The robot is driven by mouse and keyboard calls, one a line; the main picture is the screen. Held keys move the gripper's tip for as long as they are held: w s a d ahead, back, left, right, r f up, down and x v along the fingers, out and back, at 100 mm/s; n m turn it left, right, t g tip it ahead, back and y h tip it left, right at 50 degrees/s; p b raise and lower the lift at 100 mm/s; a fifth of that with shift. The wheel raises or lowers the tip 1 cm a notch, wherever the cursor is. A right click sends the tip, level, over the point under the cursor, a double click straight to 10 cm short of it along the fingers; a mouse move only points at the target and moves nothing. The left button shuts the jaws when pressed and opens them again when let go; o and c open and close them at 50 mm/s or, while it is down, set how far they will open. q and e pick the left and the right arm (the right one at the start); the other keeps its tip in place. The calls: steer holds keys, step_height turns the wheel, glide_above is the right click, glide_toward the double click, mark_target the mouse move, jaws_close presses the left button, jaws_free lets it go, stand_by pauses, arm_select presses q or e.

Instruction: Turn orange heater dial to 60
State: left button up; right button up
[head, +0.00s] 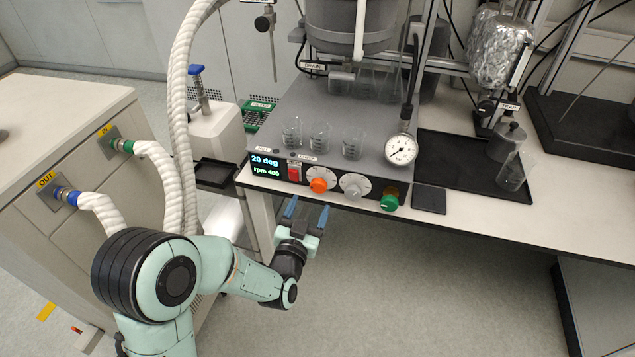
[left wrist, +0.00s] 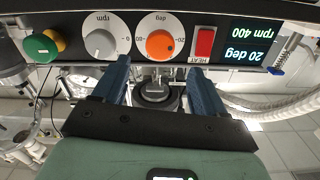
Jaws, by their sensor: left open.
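The orange heater dial (head: 319,185) is on the front panel (head: 371,194) of the grey reactor base. The display (head: 265,166) beside it reads 20 deg and rpm 400. My left gripper (head: 307,212) is open and empty, just in front of and below the dial, apart from it. In the left wrist view, which is upside down, the orange dial (left wrist: 160,45) shows beyond and between the two blue fingers of the left gripper (left wrist: 158,68). The dial's exact pointer setting is too small to read. My right gripper is not in view.
A grey rpm dial (head: 355,186), a green knob (head: 390,201) and a red heat switch (head: 294,172) share the panel. Several glass beakers (head: 319,136) and a pressure gauge (head: 401,149) stand above it. White hoses (head: 182,120) rise at the left. The floor below is clear.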

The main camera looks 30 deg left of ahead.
mark_target(318, 188)
arm_select(q)
steer(key=x, duration=0.8)
steer(key=shift+w+f, duration=0.1)
steer(key=shift+f, duration=0.05)
steer(key=c, duration=1)
